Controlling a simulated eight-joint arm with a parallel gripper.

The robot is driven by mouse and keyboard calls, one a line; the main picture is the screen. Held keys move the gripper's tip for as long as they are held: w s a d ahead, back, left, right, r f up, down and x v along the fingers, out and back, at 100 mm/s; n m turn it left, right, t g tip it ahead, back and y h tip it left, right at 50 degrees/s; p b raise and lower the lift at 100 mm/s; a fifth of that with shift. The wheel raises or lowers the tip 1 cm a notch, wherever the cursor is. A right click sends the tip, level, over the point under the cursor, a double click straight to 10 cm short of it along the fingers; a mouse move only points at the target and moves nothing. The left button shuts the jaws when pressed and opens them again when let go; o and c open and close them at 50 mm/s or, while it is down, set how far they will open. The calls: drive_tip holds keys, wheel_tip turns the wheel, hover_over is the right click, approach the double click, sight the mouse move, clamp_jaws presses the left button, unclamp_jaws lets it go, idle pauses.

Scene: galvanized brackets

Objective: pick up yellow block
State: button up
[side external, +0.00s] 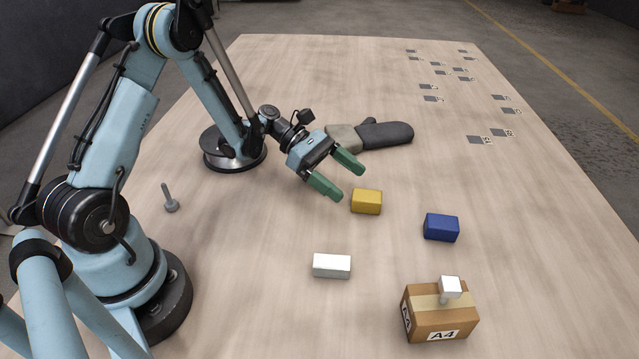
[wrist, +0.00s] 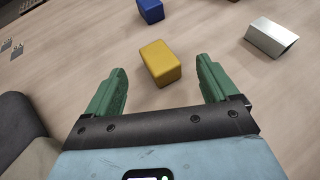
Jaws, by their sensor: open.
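The yellow block (side external: 366,201) lies on the wooden table near the middle of the side external view. In the wrist view the yellow block (wrist: 160,63) lies ahead of the fingertips, roughly midway between them. My gripper (side external: 342,178) has two green fingers spread apart with nothing between them. In the side external view it is up and to the left of the yellow block and apart from it. In the wrist view my gripper (wrist: 161,80) shows one finger on each side, neither touching the block.
A dark oven mitt (side external: 385,134) lies behind my gripper. Several small dark tags lie far right.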

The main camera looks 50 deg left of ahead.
sight(364, 194)
drive_tip(key=x, duration=0.5)
drive_tip(key=shift+w+a+f, duration=0.1)
drive_tip(key=shift+a, duration=0.05)
drive_tip(key=shift+c, duration=0.5)
drive_tip(key=c, duration=1.3)
